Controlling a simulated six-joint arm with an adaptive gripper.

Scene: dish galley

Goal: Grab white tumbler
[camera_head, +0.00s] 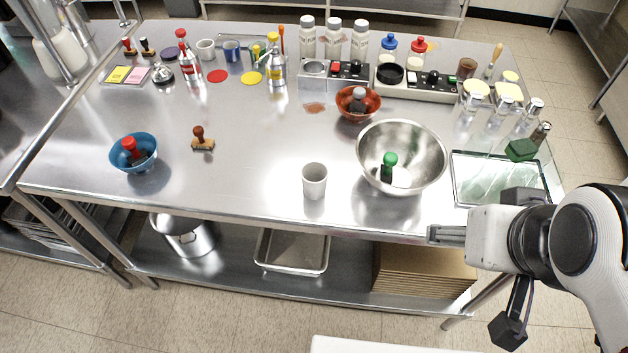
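A white tumbler (314,181) stands upright near the front edge of the steel table, left of the large steel bowl. Another pale cup (206,49) stands at the back left, beside a blue cup (231,51). My gripper (436,234) is at the front right, by the table's front edge, with its fingers pointing left. It is well right of the tumbler and apart from it. The fingers show nearly edge-on, so their opening is unclear. I see nothing held.
The large steel bowl (373,150) holding a green-handled stamp (389,168) stands between tumbler and gripper. A glass-like tray (480,165) lies at the right. A blue bowl (120,157) and a wooden stamp (203,143) are to the left. Table around the tumbler's left is clear.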

